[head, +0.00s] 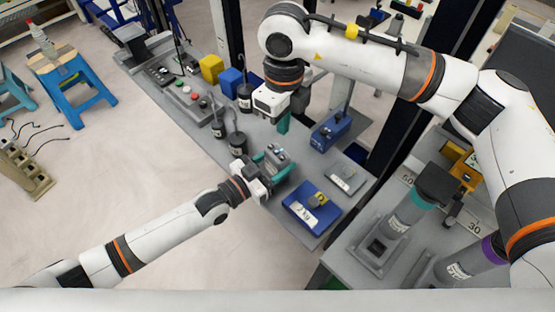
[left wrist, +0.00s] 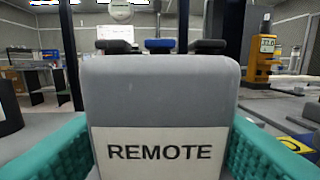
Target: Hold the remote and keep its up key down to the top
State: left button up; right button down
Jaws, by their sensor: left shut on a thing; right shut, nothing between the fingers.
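The remote (head: 277,152) is a grey box with small keys on its top. It is held between the teal fingers of my left gripper (head: 270,163), above the grey table. In the left wrist view the remote (left wrist: 160,95) fills the middle, upright, with a white label reading REMOTE. One blue key (left wrist: 160,45) stands between two dark keys (left wrist: 118,46) on its top edge; which is the up key I cannot tell. My right gripper (head: 284,124) is shut and empty, pointing down beyond the remote and apart from it.
The grey table (head: 205,137) carries black weights (head: 237,144), a blue block (head: 331,131), a grey block (head: 345,177) and a blue box (head: 312,207). Yellow (head: 211,68) and blue cubes stand at the back by a button panel (head: 190,98). Cylinders (head: 408,212) stand on the right table.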

aim_at(288, 159)
dwell(0.9)
jog(key=m+y, duration=0.1)
jog(key=y, duration=0.2)
jog(key=d+m+t+y, duration=0.1)
jog(key=y, duration=0.2)
jog(key=r+m+y, duration=0.1)
jog(key=y, duration=0.2)
jog(key=shift+d, duration=0.2)
jog(key=shift+f, duration=4.45)
jog(key=shift+f, duration=0.1)
jog(key=shift+f, duration=0.3)
